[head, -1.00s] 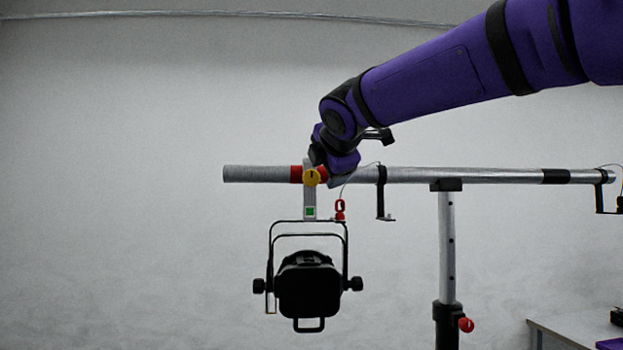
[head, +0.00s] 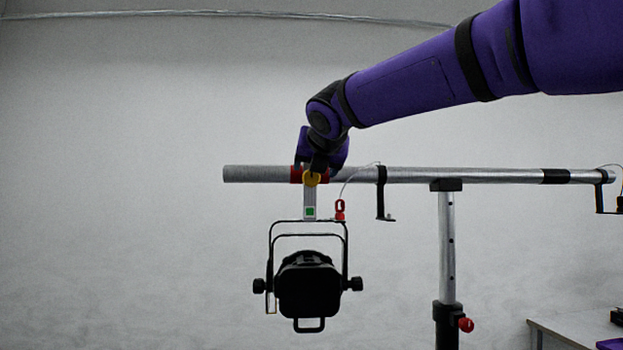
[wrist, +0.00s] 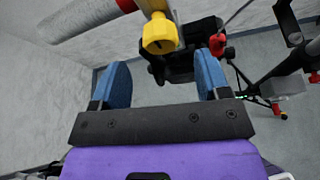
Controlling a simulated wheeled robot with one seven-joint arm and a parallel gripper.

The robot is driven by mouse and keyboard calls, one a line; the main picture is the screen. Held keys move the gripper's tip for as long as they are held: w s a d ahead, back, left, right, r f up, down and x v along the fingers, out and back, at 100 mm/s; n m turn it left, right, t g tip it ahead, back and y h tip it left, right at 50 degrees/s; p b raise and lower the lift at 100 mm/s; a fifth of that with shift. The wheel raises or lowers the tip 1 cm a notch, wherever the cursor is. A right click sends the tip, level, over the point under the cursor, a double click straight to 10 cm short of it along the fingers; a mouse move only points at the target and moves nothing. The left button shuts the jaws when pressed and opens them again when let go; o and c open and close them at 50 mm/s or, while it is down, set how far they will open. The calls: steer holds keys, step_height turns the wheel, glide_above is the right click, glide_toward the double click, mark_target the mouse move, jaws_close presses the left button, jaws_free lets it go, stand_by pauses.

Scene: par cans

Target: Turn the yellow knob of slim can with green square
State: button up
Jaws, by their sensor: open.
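The slim can (head: 308,288) is black and hangs in its yoke below the horizontal bar. A green square (head: 310,211) marks its pale clamp. The yellow knob (head: 311,179) sits on the clamp at the bar, its top partly covered by my gripper in the head view. In the wrist view the yellow knob (wrist: 160,34) lies ahead of the fingertips, between their lines, apart from both. My gripper (wrist: 160,68) is open and empty, its blue fingers spread wide. In the head view my gripper (head: 321,165) is at the knob, fingertips hard to make out.
The grey bar (head: 480,176) runs across, on a stand (head: 447,250) at the right. A red safety clip (head: 340,209) with a thin cable hangs right of the clamp. A black empty hook (head: 381,195) hangs further right. A table (head: 575,330) stands at lower right.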

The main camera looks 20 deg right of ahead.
mark_target(312, 175)
steer(key=x, duration=0.6)
steer(key=shift+w, duration=0.15)
steer(key=c, duration=0.9)
